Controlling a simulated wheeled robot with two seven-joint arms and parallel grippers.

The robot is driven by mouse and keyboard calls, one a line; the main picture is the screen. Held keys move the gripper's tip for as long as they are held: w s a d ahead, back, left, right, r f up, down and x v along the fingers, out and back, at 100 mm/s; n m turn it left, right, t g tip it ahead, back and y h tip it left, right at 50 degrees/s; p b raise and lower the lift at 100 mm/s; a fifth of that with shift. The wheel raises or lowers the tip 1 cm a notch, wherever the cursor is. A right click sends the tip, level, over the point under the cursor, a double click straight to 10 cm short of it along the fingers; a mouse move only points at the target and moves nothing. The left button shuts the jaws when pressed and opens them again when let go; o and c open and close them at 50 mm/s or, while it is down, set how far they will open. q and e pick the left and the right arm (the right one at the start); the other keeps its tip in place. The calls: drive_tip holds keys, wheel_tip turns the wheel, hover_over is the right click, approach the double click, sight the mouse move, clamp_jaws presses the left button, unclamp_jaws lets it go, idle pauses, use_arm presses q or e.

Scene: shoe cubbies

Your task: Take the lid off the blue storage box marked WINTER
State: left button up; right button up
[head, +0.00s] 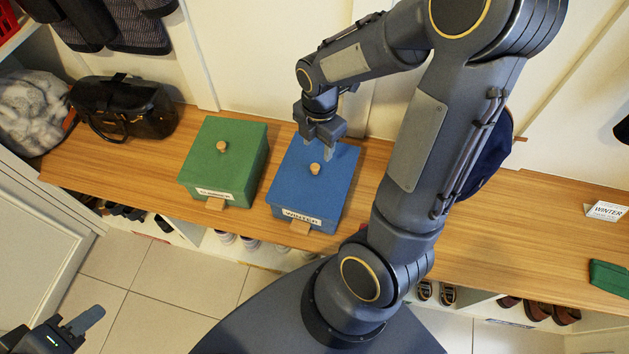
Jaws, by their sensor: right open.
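The blue storage box (335,208) stands on the wooden bench with a white WINTER label (301,217) on its front. Its blue lid (294,180) is on it, with a round wooden knob (315,169) in the middle. My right gripper (318,152) is open and points down over the back part of the lid, close behind the knob. I see nothing between its fingers; I cannot tell its exact height above the lid. My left gripper (82,322) is at the lower left, over the floor and far from the box; its jaw opening is not clear.
A green lidded box (222,160) with a similar knob stands just left of the blue one. A black bag (124,108) is further left. The bench (520,230) is mostly clear to the right, with a small WINTER card (606,210). Shoes sit in cubbies below.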

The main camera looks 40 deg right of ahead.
sight(315, 166)
drive_tip(key=shift+d+f+n, duration=0.1)
drive_tip(key=shift+f+n, duration=0.2)
drive_tip(key=shift+f, duration=0.4)
drive_tip(key=f+b, duration=0.1)
drive_tip(key=f, duration=0.4)
drive_tip(key=f+b, duration=0.1)
drive_tip(key=f, duration=0.1)
drive_tip(key=shift+w+a+f+b, duration=0.2)
drive_tip(key=shift+w+a+b, duration=0.1)
drive_tip(key=shift+w+b, duration=0.05)
clamp_jaws()
